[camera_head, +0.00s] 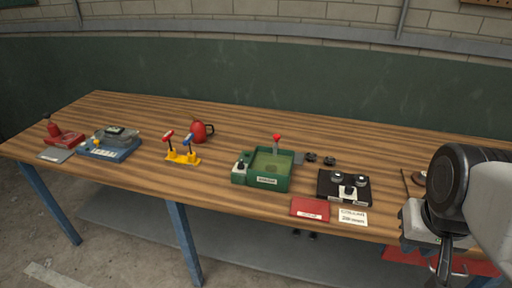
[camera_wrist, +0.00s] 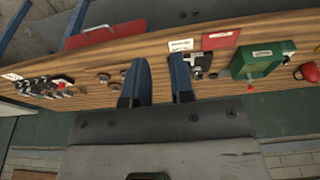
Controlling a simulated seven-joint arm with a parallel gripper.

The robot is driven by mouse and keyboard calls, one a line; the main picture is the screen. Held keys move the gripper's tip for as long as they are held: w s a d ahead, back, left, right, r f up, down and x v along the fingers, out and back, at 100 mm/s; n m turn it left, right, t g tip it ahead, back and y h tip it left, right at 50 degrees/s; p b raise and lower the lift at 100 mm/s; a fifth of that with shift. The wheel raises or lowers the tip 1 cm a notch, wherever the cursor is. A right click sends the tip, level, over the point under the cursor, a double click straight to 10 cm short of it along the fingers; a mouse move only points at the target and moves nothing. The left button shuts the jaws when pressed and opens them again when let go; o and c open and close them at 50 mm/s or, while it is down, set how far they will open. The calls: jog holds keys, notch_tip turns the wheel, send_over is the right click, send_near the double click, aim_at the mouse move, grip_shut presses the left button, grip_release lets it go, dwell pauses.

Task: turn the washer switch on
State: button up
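A green tray-like unit (camera_head: 282,184) stands right of the middle of the bench, with a small label on its front that I cannot read clearly. A small block with a pale-based dark switch (camera_head: 240,165) is at its left end; whether it is on or off is too small to tell. A red-knobbed lever (camera_head: 276,140) rises at its back. The green unit also shows at the right of the wrist view (camera_wrist: 262,62). My gripper (camera_wrist: 159,68) has its two blue fingers apart with nothing between them. In the head view it is at the far right, well away from the green unit.
A black panel with knobs (camera_head: 343,187), a red card (camera_head: 310,209) and a white card (camera_head: 352,216) lie between my gripper and the green unit. A yellow stand with red and blue levers (camera_head: 183,157), a red jug (camera_head: 201,132) and a blue-based device (camera_head: 110,148) are further left.

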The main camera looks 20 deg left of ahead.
jog(key=w+a+r, duration=0.1)
jog(key=w+a, duration=0.2)
jog(key=w, duration=0.4)
jog(key=w+a+r, duration=0.1)
jog(key=w+a, duration=0.3)
jog(key=w, duration=0.2)
jog(key=g, duration=0.3)
send_over(241, 162)
jog(key=f, duration=1.3)
jog(key=shift+d+f, duration=0.2)
jog(key=shift+f, duration=0.15)
jog(key=shift+a+f, duration=0.2)
jog(key=shift+a, duration=0.15)
jog(key=shift+f, duration=0.15)
jog(key=shift+f, duration=3.75)
